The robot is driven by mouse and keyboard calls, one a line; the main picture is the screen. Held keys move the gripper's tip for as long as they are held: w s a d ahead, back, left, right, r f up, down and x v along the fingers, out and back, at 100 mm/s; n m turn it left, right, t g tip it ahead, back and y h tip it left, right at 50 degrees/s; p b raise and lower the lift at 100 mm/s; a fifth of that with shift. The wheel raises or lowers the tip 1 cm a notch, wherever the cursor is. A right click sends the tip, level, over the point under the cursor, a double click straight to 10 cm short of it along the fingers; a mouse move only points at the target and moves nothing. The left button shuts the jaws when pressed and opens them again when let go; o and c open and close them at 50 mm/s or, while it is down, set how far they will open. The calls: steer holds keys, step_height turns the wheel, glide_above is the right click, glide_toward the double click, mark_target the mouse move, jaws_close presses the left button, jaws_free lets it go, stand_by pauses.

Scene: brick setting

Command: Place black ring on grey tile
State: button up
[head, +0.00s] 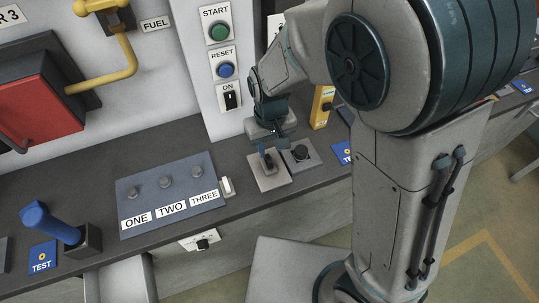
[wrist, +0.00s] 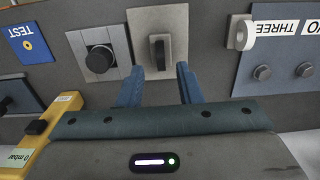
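My gripper (wrist: 159,68) is open, with its two blue fingers apart and pointing at a light grey tile (wrist: 185,20) on the bench. A narrow dark upright piece (wrist: 160,52) stands on that tile, in line with the gap between the fingertips; neither finger visibly touches it. I cannot tell if it is the black ring seen edge-on. Beside it, a second grey tile (wrist: 125,42) carries a round black piece (wrist: 98,59). In the head view my gripper (head: 267,152) is low over the first tile (head: 270,183), and the second tile (head: 314,158) with its round black piece (head: 300,152) is to its right.
A blue-grey panel (head: 150,195) labelled ONE, TWO, THREE has several knobs and a white piece (head: 227,187) at its right edge. A yellow device (head: 322,105) stands behind the tiles. A blue lever (head: 50,222) is at the far left. A START, RESET and ON panel rises behind.

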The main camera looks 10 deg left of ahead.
mark_target(270, 161)
steer(key=s+d+r+m+t+y, duration=0.1)
steer(key=d+r+m, duration=0.2)
steer(key=d+r, duration=0.95)
steer(key=s+d+r+m+t+h, duration=0.1)
steer(key=s+d+r+m+t, duration=0.1)
steer(key=s+d, duration=0.5)
steer(key=d+m, duration=0.1)
steer(key=d, duration=0.2)
steer(key=shift+r+t, duration=0.15)
steer(key=shift+t, duration=0.15)
